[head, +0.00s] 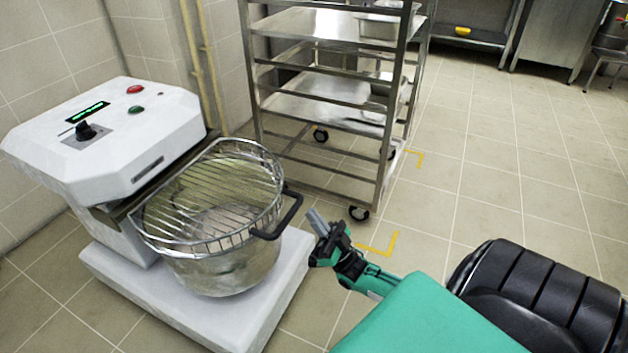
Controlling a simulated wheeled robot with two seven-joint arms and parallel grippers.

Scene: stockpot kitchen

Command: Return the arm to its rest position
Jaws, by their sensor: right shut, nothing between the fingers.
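My right gripper (318,222) is in the middle of the head view, at the end of my green and black right arm. Its fingers are shut with nothing between them. It is just to the right of the black handle (283,216) on the mixer's wire bowl guard, and a gap shows between them. The guard (213,190) lies over the steel mixing bowl (222,268). My left gripper is not in view.
The white mixer (110,130) stands at the left by the tiled wall. A wheeled steel rack (320,110) with trays stands behind my gripper. Yellow corner marks (385,245) are on the floor. Open tiled floor (500,180) lies to the right.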

